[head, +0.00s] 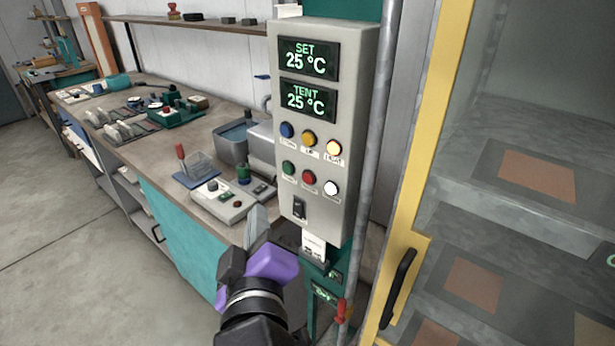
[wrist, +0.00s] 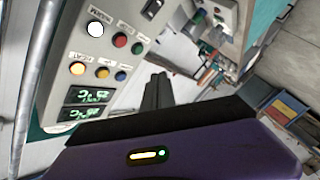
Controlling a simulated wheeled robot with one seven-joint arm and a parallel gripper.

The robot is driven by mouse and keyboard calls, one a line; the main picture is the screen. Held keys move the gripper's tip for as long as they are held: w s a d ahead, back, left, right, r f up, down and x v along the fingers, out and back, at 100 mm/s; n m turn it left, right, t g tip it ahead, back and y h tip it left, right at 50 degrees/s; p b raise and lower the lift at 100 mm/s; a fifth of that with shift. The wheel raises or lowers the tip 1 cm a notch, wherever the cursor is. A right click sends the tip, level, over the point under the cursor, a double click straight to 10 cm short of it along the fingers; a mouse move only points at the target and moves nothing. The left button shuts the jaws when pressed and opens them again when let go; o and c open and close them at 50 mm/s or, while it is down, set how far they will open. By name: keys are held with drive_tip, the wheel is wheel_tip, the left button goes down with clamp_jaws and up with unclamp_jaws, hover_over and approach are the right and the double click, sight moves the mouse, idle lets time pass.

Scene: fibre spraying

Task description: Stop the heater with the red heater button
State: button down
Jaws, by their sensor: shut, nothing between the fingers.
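The grey control box (head: 285,222) stands in the middle of the head view. Its displays read SET 25 °C and TENT 25 °C. The red button (head: 309,178) is in the lower button row, between a green (head: 289,168) and a white one (head: 331,188). The small labels are too blurred to read surely. My gripper (head: 257,220), with its purple body, is shut and empty, low and left of the box. In the wrist view the box appears upside down, with the red button (wrist: 120,39) to the upper left of my shut fingers (wrist: 160,80), apart from them.
Blue (head: 287,130), amber (head: 309,138) and yellow (head: 333,147) buttons form the upper row. A black rocker switch (head: 299,208) sits below. A cluttered workbench (head: 130,160) runs along the left. A yellow-framed glass cabinet (head: 430,130) with a black handle (head: 398,288) stands right.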

sight(308, 178)
drive_tip(key=w+d, duration=0.5)
drive_tip(key=w, duration=0.1)
drive_tip(key=shift+w+d, duration=0.15)
drive_tip(key=shift+w, duration=0.25)
drive_tip(key=shift+w+d, duration=0.1)
idle(2.1)
drive_tip(key=shift+w+d+p, duration=0.2)
drive_tip(key=shift+w+p, duration=0.05)
drive_tip(key=shift+p, duration=0.1)
drive_tip(key=shift+w+d, duration=0.25)
drive_tip(key=shift+w, duration=0.1)
idle(0.7)
idle(0.3)
drive_tip(key=shift+s+a, duration=0.5)
drive_tip(key=shift+s, duration=0.2)
